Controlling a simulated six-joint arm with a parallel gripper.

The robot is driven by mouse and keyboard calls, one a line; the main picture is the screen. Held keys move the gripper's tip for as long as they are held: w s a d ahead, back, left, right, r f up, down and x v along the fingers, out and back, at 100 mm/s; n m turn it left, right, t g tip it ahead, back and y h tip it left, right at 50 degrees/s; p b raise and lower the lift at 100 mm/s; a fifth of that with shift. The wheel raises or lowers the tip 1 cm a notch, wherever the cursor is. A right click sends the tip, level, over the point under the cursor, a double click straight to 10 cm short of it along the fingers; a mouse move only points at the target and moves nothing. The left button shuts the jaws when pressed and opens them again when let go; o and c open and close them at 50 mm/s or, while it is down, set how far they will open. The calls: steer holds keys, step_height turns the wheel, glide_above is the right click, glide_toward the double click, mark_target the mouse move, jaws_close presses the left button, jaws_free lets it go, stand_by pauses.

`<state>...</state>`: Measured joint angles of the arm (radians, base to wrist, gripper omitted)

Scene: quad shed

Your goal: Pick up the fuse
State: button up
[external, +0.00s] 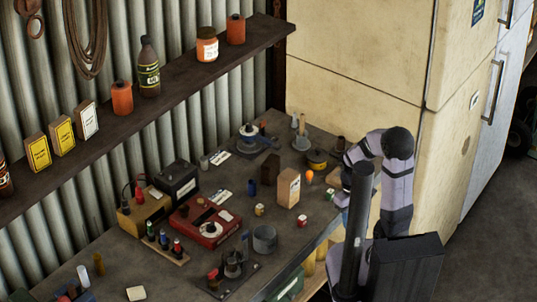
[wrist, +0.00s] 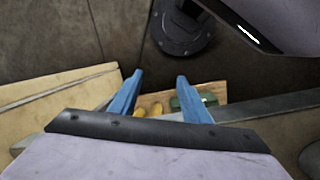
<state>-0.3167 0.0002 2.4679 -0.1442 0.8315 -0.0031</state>
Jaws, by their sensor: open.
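My gripper shows in the wrist view (wrist: 158,84) as two blue fingers spread apart, with nothing held between them. In the external view my gripper (external: 341,198) hangs at the right end of the bench, near its front edge, partly hidden by my arm. I cannot pick out the fuse for certain in either view. Several small items lie on the bench (external: 135,260), too small to identify. The wrist view faces down past the bench edge and shows no item that I can tell is a fuse.
A cardboard box (external: 288,187), an orange ball (external: 309,177) and a small red can (external: 301,221) stand near my gripper. A red case (external: 206,222) and a grey pot (external: 264,239) stand farther left. A tall cream cabinet (external: 350,85) bounds the bench's far right.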

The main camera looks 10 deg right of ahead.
mark_target(303, 220)
steer(key=s+a+r+n+t+h+p, duration=0.1)
steer(key=a+r+n+t+p, duration=0.1)
steer(key=a+n+t, duration=0.2)
steer(key=s+a+r+n+t+h+p, duration=0.2)
steer(key=a+n+t, duration=0.1)
steer(key=a+n, duration=0.6)
steer(key=s+a+r+n+t+h+p, duration=0.1)
steer(key=a+r+n+t+p, duration=0.1)
steer(key=a+n, duration=0.5)
steer(key=shift+s+a+r+n+t+h+p, duration=0.2)
steer(key=shift+n+t+p, duration=0.1)
steer(key=shift+t, duration=0.35)
steer(key=shift+s+a+r+n+t+h+p, duration=0.1)
steer(key=shift+n+t+h+p, duration=0.15)
steer(key=shift+t, duration=0.4)
steer(key=shift+a+n+t+y, duration=0.25)
steer(key=shift+a+n+t, duration=0.15)
steer(key=shift+a+n, duration=0.1)
steer(key=shift+p+x, duration=0.4)
steer(key=shift+x, duration=0.7)
steer(key=shift+w+d+p, duration=0.2)
steer(key=shift+w+p, duration=0.05)
steer(key=shift+p, duration=0.05)
steer(key=p+x, duration=0.2)
steer(key=x, duration=0.2)
steer(key=shift+d+r, duration=0.15)
steer(key=shift+w+d, duration=0.1)
steer(key=shift+w, duration=0.15)
jaws_close()
